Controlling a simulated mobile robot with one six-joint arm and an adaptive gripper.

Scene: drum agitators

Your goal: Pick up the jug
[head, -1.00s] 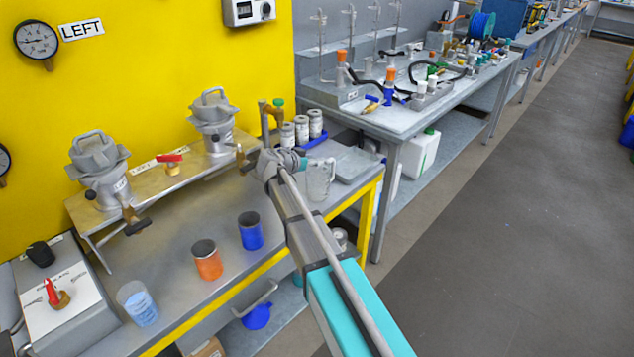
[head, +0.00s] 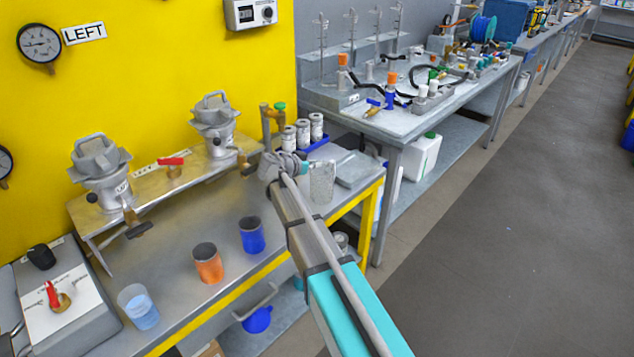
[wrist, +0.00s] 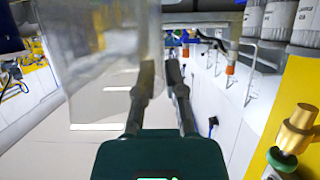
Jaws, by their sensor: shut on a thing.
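The jug (head: 322,183) is clear and looks upright, at the right end of the near bench in the head view. In the wrist view the clear jug (wrist: 105,70) fills the upper left, close to the camera. My gripper (wrist: 160,70) has its two dark fingers close together at the jug's right edge, shut on it. The exact part between the fingertips is hard to make out. In the head view my arm partly hides the gripper and the jug's left side. I cannot tell whether the jug's base touches the bench.
Labelled cans (head: 303,133) stand in a blue tray behind the jug, beside a brass valve (head: 279,112). A grey flat plate (head: 358,168) lies right of it. A blue cup (head: 252,236), an orange cup (head: 208,264) and a clear beaker (head: 138,308) stand along the front.

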